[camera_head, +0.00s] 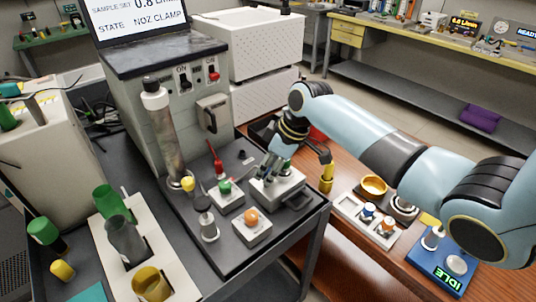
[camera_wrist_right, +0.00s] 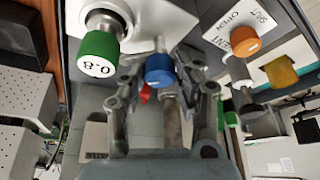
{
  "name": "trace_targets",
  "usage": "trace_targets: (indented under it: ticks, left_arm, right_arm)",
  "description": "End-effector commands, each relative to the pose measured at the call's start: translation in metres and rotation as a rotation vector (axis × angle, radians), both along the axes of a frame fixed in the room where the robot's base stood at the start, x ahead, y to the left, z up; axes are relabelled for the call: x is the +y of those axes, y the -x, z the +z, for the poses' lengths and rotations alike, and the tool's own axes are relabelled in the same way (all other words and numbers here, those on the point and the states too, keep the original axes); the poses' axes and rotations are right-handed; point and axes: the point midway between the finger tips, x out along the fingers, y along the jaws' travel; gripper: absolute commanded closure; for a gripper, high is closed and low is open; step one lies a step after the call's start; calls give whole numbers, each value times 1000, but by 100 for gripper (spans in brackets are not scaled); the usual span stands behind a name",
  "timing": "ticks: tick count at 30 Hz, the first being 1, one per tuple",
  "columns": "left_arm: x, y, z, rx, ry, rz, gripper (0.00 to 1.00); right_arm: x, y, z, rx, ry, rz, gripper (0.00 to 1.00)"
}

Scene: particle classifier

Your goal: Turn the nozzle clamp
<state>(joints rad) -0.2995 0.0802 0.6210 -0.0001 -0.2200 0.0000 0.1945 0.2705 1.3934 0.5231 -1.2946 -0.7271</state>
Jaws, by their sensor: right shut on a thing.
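My right gripper (camera_head: 273,169) is over a pale block (camera_head: 290,187) at the right edge of the dark tabletop in the head view. In the wrist view, the right gripper (camera_wrist_right: 160,82) has its fingers on either side of a blue knob (camera_wrist_right: 160,71) and is shut on it. The knob is hidden by the gripper in the head view. I take it to be the nozzle clamp, but cannot read its label. A green cap marked 0.8 (camera_wrist_right: 99,54) is beside it in the wrist view. My left gripper is not in view.
The screen (camera_head: 140,17) reads STATE NOZ.CLAMP. An orange knob (camera_head: 251,216), a green knob (camera_head: 224,187) and a red lever (camera_head: 218,165) stand close to the left. A tall glass-like tube (camera_head: 165,135) rises behind. The wooden table (camera_head: 335,240) holds a yellow ring (camera_head: 374,184).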

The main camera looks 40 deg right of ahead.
Motion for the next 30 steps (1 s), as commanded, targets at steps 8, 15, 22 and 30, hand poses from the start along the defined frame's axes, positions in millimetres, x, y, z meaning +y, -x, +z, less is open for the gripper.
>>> trace_targets:
  ticks: [8, 15, 22, 30]
  left_arm:
    - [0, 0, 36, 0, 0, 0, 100]
    - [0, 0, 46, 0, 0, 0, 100]
    - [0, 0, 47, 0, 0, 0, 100]
    - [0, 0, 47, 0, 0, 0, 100]
  right_arm:
    - [2, 0, 5, -1, 0, -259, 100]
    - [2, 0, 2, -2, 1, -466, 100]
    - [3, 0, 1, -4, 1, -618, 100]
    - [3, 0, 1, -3, 0, -716, 100]
